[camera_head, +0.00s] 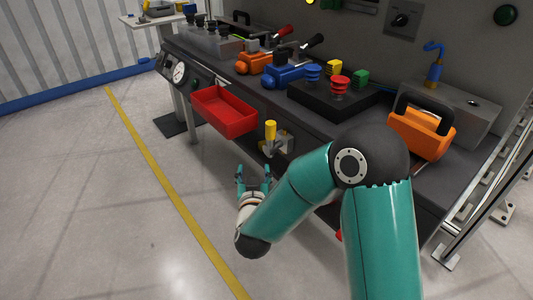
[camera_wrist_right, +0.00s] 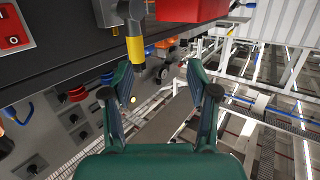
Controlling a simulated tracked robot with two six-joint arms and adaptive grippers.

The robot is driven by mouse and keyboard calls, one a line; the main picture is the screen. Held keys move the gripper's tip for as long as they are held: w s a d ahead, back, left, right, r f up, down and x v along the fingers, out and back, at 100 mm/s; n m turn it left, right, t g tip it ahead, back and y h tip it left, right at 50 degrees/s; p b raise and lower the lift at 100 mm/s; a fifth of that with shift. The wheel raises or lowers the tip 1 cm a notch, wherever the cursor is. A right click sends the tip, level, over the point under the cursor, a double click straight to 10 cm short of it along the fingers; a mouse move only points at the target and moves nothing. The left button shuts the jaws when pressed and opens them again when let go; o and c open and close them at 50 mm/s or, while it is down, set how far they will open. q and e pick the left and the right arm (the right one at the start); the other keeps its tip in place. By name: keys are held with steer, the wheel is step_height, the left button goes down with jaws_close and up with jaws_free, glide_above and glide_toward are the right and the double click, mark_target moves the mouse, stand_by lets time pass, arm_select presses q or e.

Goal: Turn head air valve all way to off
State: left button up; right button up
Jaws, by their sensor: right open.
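A valve with an upright yellow handle (camera_head: 270,131) and a grey metal body (camera_head: 281,145) is mounted on the bench's front edge, right of the red bin. In the right wrist view the yellow handle (camera_wrist_right: 135,49) shows just beyond the fingers, left of centre. My right gripper (camera_head: 253,174) is open and empty, below and slightly left of the valve in the head view, apart from it. Its two spread fingers also show in the right wrist view (camera_wrist_right: 158,72). No label on the valve can be read. My left gripper is not in view.
The red bin (camera_head: 224,111) hangs on the bench front beside the valve. The floor left of the bench is clear.

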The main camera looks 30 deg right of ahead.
mark_target(267, 130)
arm_select(q)
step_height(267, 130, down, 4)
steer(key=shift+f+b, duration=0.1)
steer(key=shift+b, duration=1.15)
arm_select(e)
steer(key=w+d+r+h, duration=0.1)
steer(key=w+d, duration=0.2)
steer(key=d, duration=0.1)
steer(key=w+d+m+h, duration=0.1)
steer(key=w+d, duration=0.3)
steer(key=w+d+r+h, duration=0.1)
steer(key=w+d, duration=0.3)
steer(key=d, duration=0.1)
steer(key=shift+w+d+r+m, duration=0.1)
steer(key=shift+w+r+m, duration=0.15)
steer(key=shift+r+m, duration=0.15)
jaws_close()
steer(key=shift+a+f, duration=0.15)
steer(key=shift+a, duration=0.35)
steer(key=shift+d, duration=0.15)
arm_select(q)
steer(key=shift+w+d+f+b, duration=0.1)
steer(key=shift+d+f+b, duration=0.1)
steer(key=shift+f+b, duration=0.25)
arm_select(e)
steer(key=shift+s+d, duration=0.1)
steer(key=shift+d, duration=0.15)
